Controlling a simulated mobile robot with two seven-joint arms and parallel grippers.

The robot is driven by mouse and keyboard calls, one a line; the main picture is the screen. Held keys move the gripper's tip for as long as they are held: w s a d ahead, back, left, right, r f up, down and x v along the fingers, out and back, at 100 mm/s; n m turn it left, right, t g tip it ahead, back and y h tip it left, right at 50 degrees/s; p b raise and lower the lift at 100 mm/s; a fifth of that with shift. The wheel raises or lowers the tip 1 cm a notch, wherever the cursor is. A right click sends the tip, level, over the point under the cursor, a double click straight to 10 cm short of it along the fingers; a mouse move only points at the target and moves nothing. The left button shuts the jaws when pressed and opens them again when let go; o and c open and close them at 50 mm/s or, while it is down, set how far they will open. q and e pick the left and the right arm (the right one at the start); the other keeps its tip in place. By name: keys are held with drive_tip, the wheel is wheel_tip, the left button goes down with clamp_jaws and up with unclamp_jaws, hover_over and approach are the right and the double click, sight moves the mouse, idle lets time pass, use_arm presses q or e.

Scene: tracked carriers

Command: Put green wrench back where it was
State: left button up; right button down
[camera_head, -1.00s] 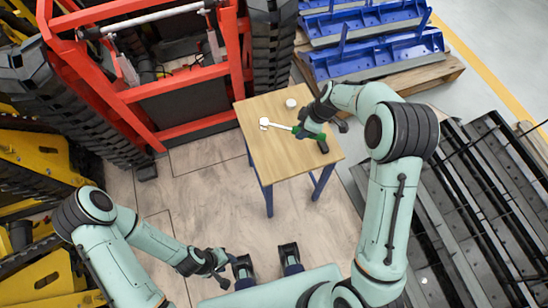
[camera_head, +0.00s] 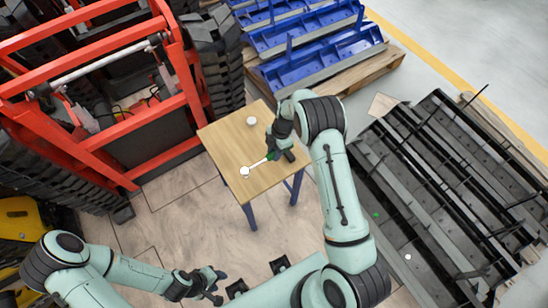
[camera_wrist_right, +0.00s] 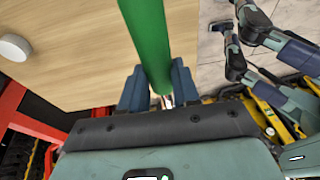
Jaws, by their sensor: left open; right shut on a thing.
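The green wrench (camera_head: 258,165) has a pale head and shaft with a green handle. My right gripper (camera_head: 276,155) is shut on the handle, over the wooden table (camera_head: 222,133). The pale head points left toward the table's near part; I cannot tell whether the wrench touches the top. In the right wrist view the green handle (camera_wrist_right: 148,40) runs up from between the fingers (camera_wrist_right: 158,88), above the wood. My left gripper (camera_head: 217,286) is open and empty, low and away from the table.
A small white disc (camera_head: 251,120) lies at the table's back. A red frame (camera_head: 95,140) stands left of the table, and blue parts (camera_head: 310,50) lie on a pallet behind. Floor is clear left of the table.

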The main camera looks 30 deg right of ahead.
drive_tip(key=shift+f, duration=2.65)
drive_tip(key=c, duration=0.8)
unclamp_jaws()
drive_tip(key=v, duration=1.1)
drive_tip(key=shift+d+r, duration=0.1)
drive_tip(key=shift+r, duration=0.15)
drive_tip(key=s+a+f+m, duration=0.4)
drive_tip(key=s+f+m, duration=0.2)
drive_tip(key=s+f, duration=0.15)
drive_tip(key=s+a+f+m, duration=0.3)
drive_tip(key=s+f+m, duration=0.3)
drive_tip(key=s+f, duration=0.15)
drive_tip(key=s+a+m, duration=0.3)
drive_tip(key=s, duration=0.2)
drive_tip(key=s+a+m, duration=0.3)
drive_tip(key=s+m, duration=0.1)
drive_tip(key=s, duration=0.1)
drive_tip(key=s+a+m+y, duration=0.1)
drive_tip(key=s+a+m, duration=0.2)
drive_tip(key=s, duration=0.2)
drive_tip(key=shift+s+a+r+m, duration=0.1)
drive_tip(key=shift+r+m, duration=0.05)
drive_tip(key=shift+m, duration=0.25)
